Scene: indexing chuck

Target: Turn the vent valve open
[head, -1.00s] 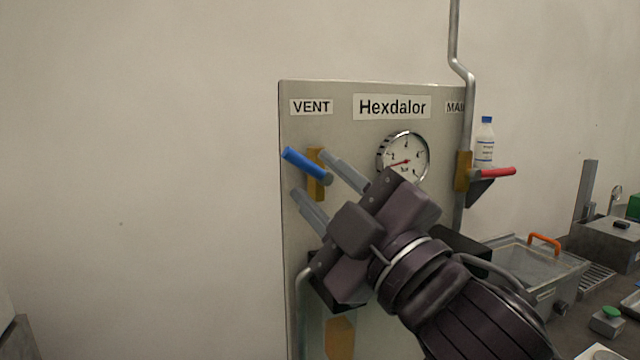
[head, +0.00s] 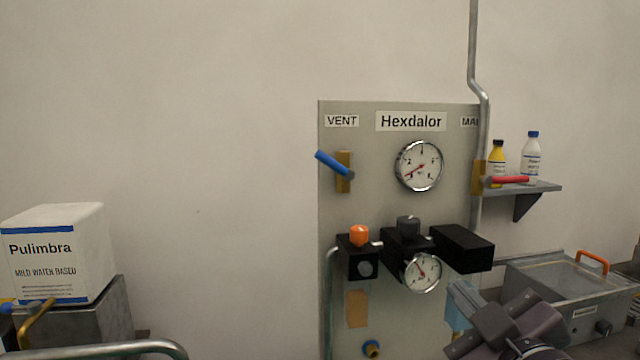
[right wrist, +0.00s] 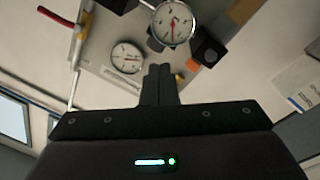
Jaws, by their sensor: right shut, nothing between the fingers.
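The vent valve's blue handle (head: 334,163) is on the grey panel (head: 380,111) under the VENT label (head: 341,121). It slants from upper left down to its pivot at the right, on a brass-coloured body (head: 344,184). My right gripper (head: 457,294) is low at the right in the head view, below the lower gauge and well away from the blue handle. In the right wrist view its fingers (right wrist: 160,84) are together with nothing between them, pointing towards the panel. The blue handle does not show clearly in the right wrist view. My left gripper is not in view.
The main valve's red handle (head: 510,180) is at the panel's right, by a shelf with two bottles. An orange knob (head: 359,236), black boxes and a lower gauge (head: 422,272) stick out below the vent valve. A Pulimbra box (head: 56,254) stands at far left.

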